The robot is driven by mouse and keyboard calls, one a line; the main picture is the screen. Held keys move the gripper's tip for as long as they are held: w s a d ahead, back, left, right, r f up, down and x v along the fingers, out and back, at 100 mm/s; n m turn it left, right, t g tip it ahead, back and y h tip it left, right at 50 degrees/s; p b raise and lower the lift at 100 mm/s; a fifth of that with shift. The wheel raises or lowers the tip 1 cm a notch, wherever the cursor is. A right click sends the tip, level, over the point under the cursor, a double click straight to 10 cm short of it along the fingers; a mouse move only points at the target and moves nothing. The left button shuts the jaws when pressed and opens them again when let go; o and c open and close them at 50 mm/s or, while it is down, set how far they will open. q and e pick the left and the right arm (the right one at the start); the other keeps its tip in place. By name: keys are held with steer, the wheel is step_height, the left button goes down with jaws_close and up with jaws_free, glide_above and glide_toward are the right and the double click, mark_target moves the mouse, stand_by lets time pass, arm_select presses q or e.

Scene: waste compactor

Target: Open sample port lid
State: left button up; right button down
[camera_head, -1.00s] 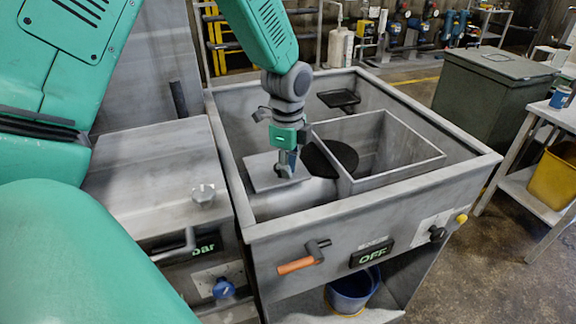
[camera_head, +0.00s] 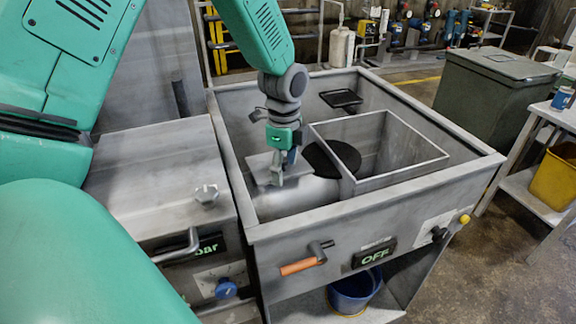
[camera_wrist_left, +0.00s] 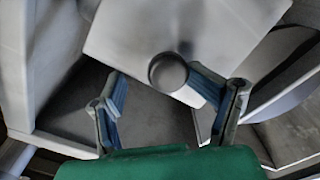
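The sample port lid (camera_head: 258,168) is a light grey flat plate on the rounded grey drum (camera_head: 300,194) inside the compactor's open tub. It looks tilted in the head view. In the left wrist view the lid (camera_wrist_left: 130,35) fills the upper middle, with a round grey knob (camera_wrist_left: 168,72) on it. My left gripper (camera_head: 278,174) reaches down over the lid. In the left wrist view its two blue-lined fingers (camera_wrist_left: 165,95) stand apart, and the knob appears between them, nearer the right finger. Whether a finger touches the lid is not clear. My right gripper is out of view.
The tub's grey rim (camera_head: 375,208) surrounds the work area. An open rectangular hopper (camera_head: 415,160) and a black disc (camera_head: 345,156) lie right of the gripper. An orange-handled crank (camera_head: 298,267) and a display reading OFF (camera_head: 374,254) are on the front.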

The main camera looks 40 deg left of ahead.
arm_select(q)
steer(key=shift+s+a+f, duration=0.15)
steer(key=shift+a, duration=0.5)
steer(key=shift+r+p, duration=0.75)
steer(key=shift+r, duration=0.05)
steer(key=r+p, duration=0.2)
steer(key=a+r+p, duration=0.1)
steer(key=p, duration=0.1)
steer(key=shift+w+r, duration=0.25)
steer(key=shift+r, duration=0.1)
steer(key=shift+w+a+r+p, duration=0.15)
steer(key=shift+a+r+p, duration=0.1)
steer(key=shift+r, duration=0.35)
steer(key=shift+w+a+r+p, duration=0.1)
steer(key=shift+a+r+p, duration=0.15)
steer(key=shift+r, duration=0.35)
step_height(320, 180, up, 8)
steer(key=shift+w+a, duration=0.2)
steer(key=shift+a, duration=0.2)
steer(key=shift+d+f, duration=0.1)
steer(key=shift+d, duration=0.05)
